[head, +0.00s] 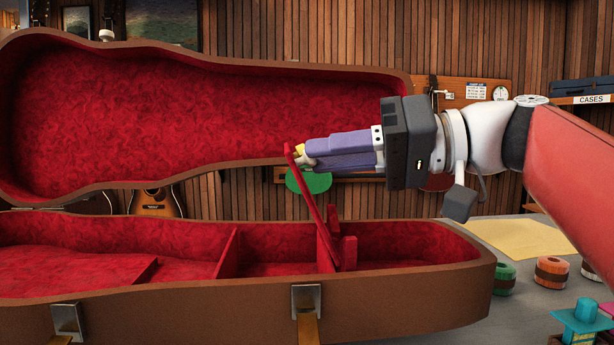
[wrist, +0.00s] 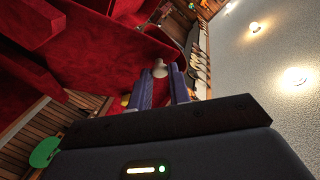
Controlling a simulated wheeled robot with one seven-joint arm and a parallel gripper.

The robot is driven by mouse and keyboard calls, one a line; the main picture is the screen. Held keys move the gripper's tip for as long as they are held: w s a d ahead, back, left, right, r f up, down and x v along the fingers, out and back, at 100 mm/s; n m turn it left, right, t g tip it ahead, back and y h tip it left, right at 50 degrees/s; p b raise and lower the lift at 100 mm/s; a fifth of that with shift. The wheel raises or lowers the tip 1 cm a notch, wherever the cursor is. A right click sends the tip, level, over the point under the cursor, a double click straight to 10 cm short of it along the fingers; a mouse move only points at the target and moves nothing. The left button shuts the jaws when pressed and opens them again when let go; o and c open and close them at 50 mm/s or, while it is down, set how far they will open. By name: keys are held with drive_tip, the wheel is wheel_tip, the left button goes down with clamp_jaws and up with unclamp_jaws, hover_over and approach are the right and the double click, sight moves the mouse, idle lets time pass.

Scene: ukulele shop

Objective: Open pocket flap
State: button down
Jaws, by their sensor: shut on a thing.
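The brown instrument case (head: 400,295) lies open with a red plush lining, its lid (head: 200,120) standing upright behind. Inside, near the right end, a red pocket flap (head: 315,205) is raised steeply from the pocket (head: 347,252) and leans a little to the left. My gripper (head: 302,153) reaches in from the right and is shut at the flap's upper edge, on a pale knob or tab (wrist: 160,69) that shows between the fingers in the wrist view. The fingers hide part of the tab. The pocket's inside is hidden from the head view.
Red dividers (head: 228,255) stand left of the pocket. Brass latches (head: 306,300) are on the case front. Right of the case, the table holds a yellow sheet (head: 520,238), several round spools (head: 552,271) and a teal object (head: 584,318). Guitars hang on the wooden wall behind.

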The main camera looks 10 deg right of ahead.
drive_tip(key=shift+s+d+f+m+t+y+b, duration=0.1)
drive_tip(key=shift+d+m+t+y+b, duration=0.1)
drive_tip(key=shift+d+y+b, duration=0.4)
drive_tip(key=shift+d+f+m+t+y+b, duration=0.1)
drive_tip(key=shift+d+m+t+y+b, duration=0.15)
drive_tip(key=shift+d+y, duration=0.5)
drive_tip(key=shift+d, duration=0.15)
drive_tip(key=c, duration=1.3)
unclamp_jaws()
drive_tip(key=shift+r, duration=0.1)
drive_tip(key=v, duration=0.7)
drive_tip(key=shift+d, duration=0.4)
drive_tip(key=shift+s, duration=0.1)
